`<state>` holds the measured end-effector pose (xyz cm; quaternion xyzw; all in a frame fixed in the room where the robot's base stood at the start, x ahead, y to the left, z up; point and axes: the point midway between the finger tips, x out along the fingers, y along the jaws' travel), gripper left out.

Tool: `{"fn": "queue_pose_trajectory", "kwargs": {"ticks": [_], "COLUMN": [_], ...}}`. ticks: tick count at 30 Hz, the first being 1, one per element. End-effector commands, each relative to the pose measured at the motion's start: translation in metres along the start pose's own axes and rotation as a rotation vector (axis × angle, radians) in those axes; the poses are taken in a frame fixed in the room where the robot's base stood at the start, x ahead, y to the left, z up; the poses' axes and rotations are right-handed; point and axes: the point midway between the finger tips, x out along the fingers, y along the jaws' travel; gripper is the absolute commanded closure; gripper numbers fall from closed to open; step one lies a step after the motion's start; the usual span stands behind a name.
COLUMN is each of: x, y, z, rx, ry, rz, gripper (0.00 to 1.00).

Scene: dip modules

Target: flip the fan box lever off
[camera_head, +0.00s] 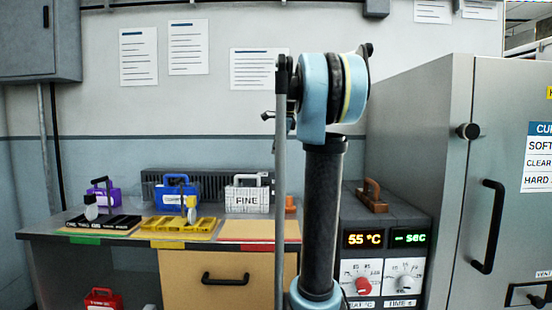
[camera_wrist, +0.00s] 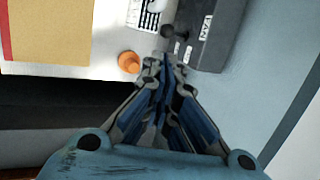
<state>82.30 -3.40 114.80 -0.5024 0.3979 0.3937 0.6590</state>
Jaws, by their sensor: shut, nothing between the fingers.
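The fan box (camera_wrist: 212,38) is a dark grey box with a white label reading FAN, at the top of the wrist view. A dark round knob (camera_wrist: 168,31), seemingly the lever's end, shows at its left side. I cannot tell which way the lever is set. My gripper (camera_wrist: 163,62) is shut and empty, with its tips just below the knob in the picture. A small gap seems to show between tips and knob, but contact is hard to judge. In the head view my arm hides the area, and I cannot make out the fan box or gripper there.
An orange cone-like piece (camera_wrist: 129,62) stands left of the fingertips. A white case marked FINE (camera_head: 247,198), a blue case (camera_head: 176,197) and a yellow tray (camera_head: 180,227) sit on the bench. A steel cabinet (camera_head: 420,130) stands at the right, beside a control unit (camera_head: 385,222).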

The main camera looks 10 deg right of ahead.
Motion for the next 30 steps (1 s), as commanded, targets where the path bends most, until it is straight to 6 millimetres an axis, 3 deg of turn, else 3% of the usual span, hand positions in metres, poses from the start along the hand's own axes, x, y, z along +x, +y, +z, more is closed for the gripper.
{"fn": "queue_pose_trajectory", "kwargs": {"ticks": [14, 30], "x": [0.0, 0.015], "y": [0.001, 0.001], "z": [0.004, 0.056], "rx": [-0.001, -0.008], "ry": [0.011, 0.3], "rz": [0.005, 0.006], "gripper": [1.0, 1.0]}}
